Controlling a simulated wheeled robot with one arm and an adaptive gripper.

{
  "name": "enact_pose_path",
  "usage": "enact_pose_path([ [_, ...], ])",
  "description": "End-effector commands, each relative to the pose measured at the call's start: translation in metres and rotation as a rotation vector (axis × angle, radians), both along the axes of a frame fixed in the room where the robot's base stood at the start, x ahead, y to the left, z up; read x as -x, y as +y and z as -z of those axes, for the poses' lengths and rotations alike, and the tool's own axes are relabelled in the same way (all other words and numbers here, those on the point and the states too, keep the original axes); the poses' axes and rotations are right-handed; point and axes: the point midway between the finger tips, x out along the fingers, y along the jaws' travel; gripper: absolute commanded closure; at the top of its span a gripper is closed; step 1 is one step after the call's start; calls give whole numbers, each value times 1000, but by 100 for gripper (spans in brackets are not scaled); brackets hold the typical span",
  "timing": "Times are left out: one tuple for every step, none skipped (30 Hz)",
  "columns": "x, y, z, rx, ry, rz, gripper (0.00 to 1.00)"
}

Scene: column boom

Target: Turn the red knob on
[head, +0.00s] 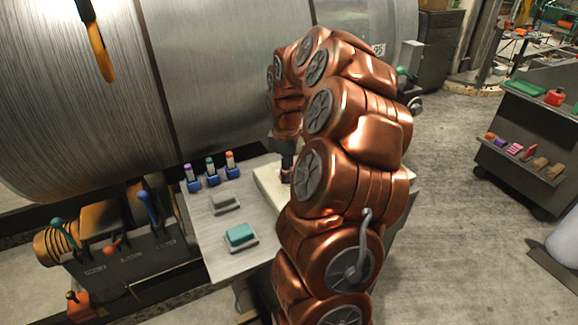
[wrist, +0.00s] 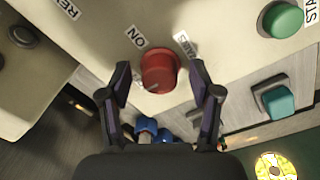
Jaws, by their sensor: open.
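The red knob (wrist: 158,72) is on a cream panel in the wrist view, with an "ON" label (wrist: 136,36) on its upper left and another, hard-to-read label (wrist: 185,45) on its upper right. My gripper (wrist: 160,76) is open, with one dark finger on each side of the knob. Gaps show between the fingers and the knob; I cannot tell how deep the fingers reach. In the head view my copper arm bends down to the cream panel (head: 268,184) and hides most of it.
A green button (wrist: 282,19) and a teal block (wrist: 277,103) lie right of the knob in the wrist view. In the head view, several blue-based holders (head: 211,180) and a teal block (head: 240,234) sit on the grey table (head: 208,232). A lever box (head: 134,255) stands left.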

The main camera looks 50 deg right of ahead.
Motion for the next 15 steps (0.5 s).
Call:
enact_pose_path([
  [0,0,0,0,0,0,40],
  [0,0,0,0,0,0,43],
  [-1,1,0,1,1,0,47],
  [-1,1,0,1,0,-1,50],
  [-1,2,0,2,1,-1,53],
  [-2,3,0,3,2,-1,58],
  [-2,3,0,4,2,-1,61],
  [-2,4,0,4,2,-1,64],
  [-3,5,-1,5,3,-1,68],
  [-3,5,-1,6,3,-1,71],
  [-4,6,-1,7,4,-1,74],
  [-4,7,-1,8,4,-1,78],
  [-5,7,-1,9,5,-1,82],
  [-5,8,-1,10,5,0,85],
  [-6,9,-1,11,6,0,89],
])
